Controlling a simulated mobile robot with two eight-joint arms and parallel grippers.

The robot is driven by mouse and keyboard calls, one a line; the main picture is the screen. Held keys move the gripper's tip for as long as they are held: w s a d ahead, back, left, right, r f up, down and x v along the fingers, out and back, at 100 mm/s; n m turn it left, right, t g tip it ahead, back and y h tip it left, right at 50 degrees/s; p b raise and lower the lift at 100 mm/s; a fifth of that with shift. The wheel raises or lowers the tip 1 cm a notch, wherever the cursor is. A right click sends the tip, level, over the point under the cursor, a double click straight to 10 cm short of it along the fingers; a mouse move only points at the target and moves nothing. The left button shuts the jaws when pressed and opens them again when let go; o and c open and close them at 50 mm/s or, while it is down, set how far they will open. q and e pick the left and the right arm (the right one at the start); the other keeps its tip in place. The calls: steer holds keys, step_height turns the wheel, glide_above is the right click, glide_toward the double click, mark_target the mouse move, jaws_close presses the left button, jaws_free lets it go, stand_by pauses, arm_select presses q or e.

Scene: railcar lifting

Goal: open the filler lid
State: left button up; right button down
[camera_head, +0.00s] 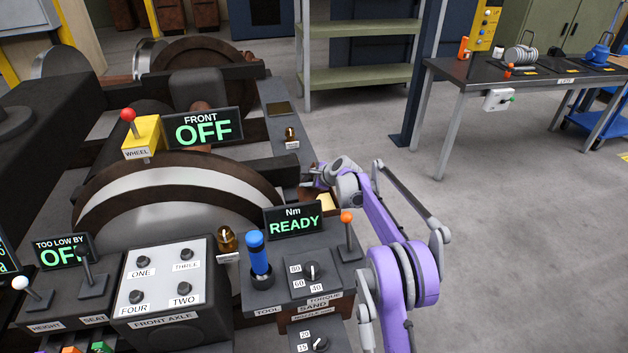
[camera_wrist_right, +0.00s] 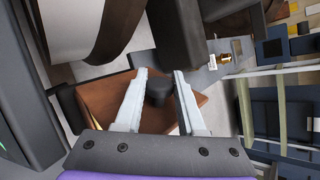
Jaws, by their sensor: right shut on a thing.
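My right gripper (camera_head: 313,182) reaches in beside the wheel and is small and partly hidden in the head view. In the right wrist view, its two pale fingers (camera_wrist_right: 160,76) are closed on a black knob (camera_wrist_right: 158,92). The knob stands at a brown box-like part (camera_wrist_right: 98,96), which looks like the filler with its lid. A little of the brown part (camera_head: 307,194) shows in the head view, next to a pale yellow patch (camera_head: 325,203). I cannot tell whether the lid is raised. My left gripper is not in view.
The READY display (camera_head: 293,221) and an orange-tipped lever (camera_head: 347,228) stand close in front of my right gripper. A brass-coloured knob (camera_head: 291,133) is on the grey frame beyond. The large wheel (camera_head: 170,205) is to the left. Open floor (camera_head: 520,250) lies to the right.

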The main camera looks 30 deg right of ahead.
steer(key=shift+w+a+f+n+g+h+b, duration=0.1)
steer(key=shift+w+a+n+g+h+b, duration=0.2)
steer(key=shift+a+h, duration=0.5)
steer(key=shift+w+a+f+n+g+h+b, duration=0.15)
steer(key=shift+a+n+h, duration=0.25)
steer(key=shift+a, duration=0.7)
steer(key=shift+w+a+r+n+g+h+b, duration=0.1)
steer(key=shift+w+a+n+g+h+b, duration=0.15)
steer(key=shift+a+h, duration=0.55)
steer(key=shift+a+y, duration=0.2)
steer(key=shift+y, duration=0.1)
steer(key=shift+f, duration=0.1)
